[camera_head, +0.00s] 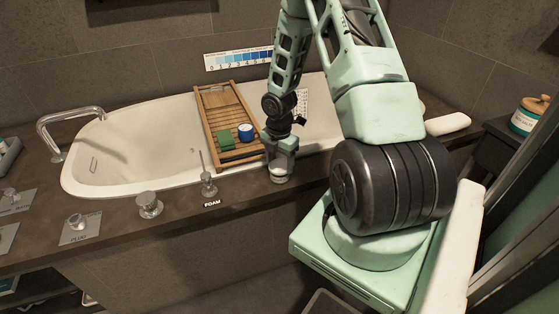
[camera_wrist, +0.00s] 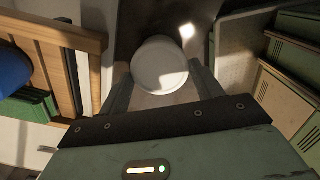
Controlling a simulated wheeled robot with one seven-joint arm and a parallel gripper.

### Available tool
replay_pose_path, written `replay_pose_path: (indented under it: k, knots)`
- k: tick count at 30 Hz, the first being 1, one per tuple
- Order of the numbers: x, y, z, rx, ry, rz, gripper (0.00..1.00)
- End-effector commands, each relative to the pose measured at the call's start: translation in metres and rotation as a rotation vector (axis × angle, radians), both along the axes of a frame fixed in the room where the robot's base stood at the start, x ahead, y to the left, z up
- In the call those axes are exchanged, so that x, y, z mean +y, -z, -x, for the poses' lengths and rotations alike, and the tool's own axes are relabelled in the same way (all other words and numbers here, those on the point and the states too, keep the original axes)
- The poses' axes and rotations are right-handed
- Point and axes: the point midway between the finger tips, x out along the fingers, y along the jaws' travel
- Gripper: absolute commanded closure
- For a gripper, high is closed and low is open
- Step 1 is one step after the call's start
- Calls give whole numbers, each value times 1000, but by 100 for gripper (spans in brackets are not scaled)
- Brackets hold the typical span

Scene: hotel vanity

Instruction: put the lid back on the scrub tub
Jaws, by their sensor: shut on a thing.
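My gripper (camera_head: 281,160) points down at the tub's front ledge, below the wooden bath tray. It is shut on a round white lid (camera_wrist: 160,66), which shows between the two fingers in the wrist view. In the head view the pale lid (camera_head: 279,170) is low between the fingertips, close to the ledge; I cannot tell whether it touches it. A small blue tub (camera_head: 245,131) with a pale top stands on the tray, up and left of my gripper. In the wrist view a blue rounded shape (camera_wrist: 12,68) is cut off at the left edge.
The wooden tray (camera_head: 216,98) spans the white bathtub (camera_head: 120,150). A green block (camera_head: 225,140) lies beside the blue tub. A FOAM lever (camera_head: 208,185) and a round knob (camera_head: 149,205) stand on the dark ledge (camera_head: 180,212) to the left. A labelled jar (camera_head: 527,118) stands far right.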

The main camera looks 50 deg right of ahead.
Motion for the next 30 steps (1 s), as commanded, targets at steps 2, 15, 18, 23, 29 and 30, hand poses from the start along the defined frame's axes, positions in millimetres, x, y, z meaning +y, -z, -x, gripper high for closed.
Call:
replay_pose_path:
  k: [2,15,18,23,29,30]
  knots:
    - [0,0,0,0,0,0,56]
    - [0,0,0,0,0,0,56]
    - [0,0,0,-1,0,0,56]
    - [0,1,0,0,0,0,56]
    - [0,1,0,0,0,0,18]
    - [0,1,0,0,0,0,9]
